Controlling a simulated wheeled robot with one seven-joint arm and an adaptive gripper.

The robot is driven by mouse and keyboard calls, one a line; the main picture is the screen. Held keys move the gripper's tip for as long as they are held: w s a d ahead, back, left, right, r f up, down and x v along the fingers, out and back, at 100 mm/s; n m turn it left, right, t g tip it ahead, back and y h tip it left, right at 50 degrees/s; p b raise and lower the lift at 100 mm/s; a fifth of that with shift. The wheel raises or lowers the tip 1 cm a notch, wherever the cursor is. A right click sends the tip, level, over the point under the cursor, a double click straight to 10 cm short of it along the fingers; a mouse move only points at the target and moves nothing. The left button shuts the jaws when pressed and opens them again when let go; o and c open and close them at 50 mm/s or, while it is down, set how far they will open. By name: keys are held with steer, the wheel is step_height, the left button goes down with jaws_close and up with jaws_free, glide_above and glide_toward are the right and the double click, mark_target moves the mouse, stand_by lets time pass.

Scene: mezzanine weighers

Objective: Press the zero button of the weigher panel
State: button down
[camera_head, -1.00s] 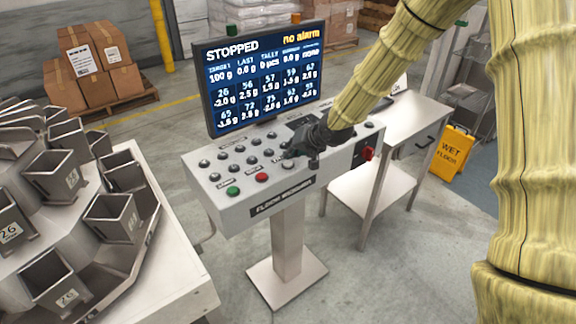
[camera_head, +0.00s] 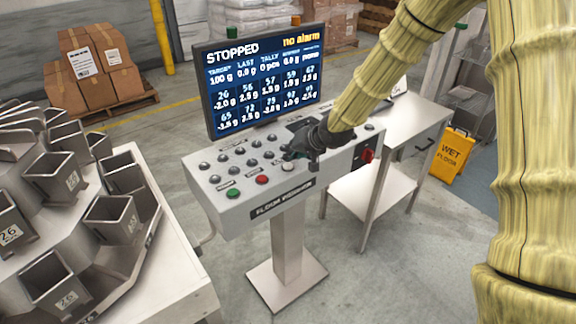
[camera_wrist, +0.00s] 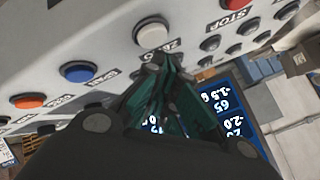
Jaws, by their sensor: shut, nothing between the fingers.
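The weigher panel (camera_head: 232,210) is a grey sloped console on a post, with rows of buttons and a screen (camera_head: 262,80) reading STOPPED and "no alarm". My gripper (camera_head: 292,155) is shut and empty, low over the panel's front right part. In the wrist view, the closed fingertips (camera_wrist: 158,62) are just beside a round white button (camera_wrist: 153,34). Its label, partly hidden by the fingers, appears to begin "ZE". The white button also shows below the gripper in the head view (camera_head: 288,166). I cannot tell whether the fingertips touch the panel.
Near the white button are a blue button (camera_wrist: 78,72), an orange button (camera_wrist: 28,101) and a red STOP button (camera_wrist: 238,4). A green button (camera_head: 233,193) is at the panel's front left. Metal weigher buckets (camera_head: 112,218) stand left; a steel table (camera_head: 412,125) stands right.

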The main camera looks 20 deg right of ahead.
mark_target(290, 164)
steer(key=shift+f, duration=0.2)
steer(key=shift+f, duration=0.25)
steer(key=shift+f, duration=0.4)
stand_by(1.3)
steer(key=shift+r+p, duration=0.5)
steer(key=shift+r, duration=0.35)
steer(key=shift+r+p, duration=1.95)
steer(key=shift+r, duration=0.6)
steer(key=shift+f, duration=0.1)
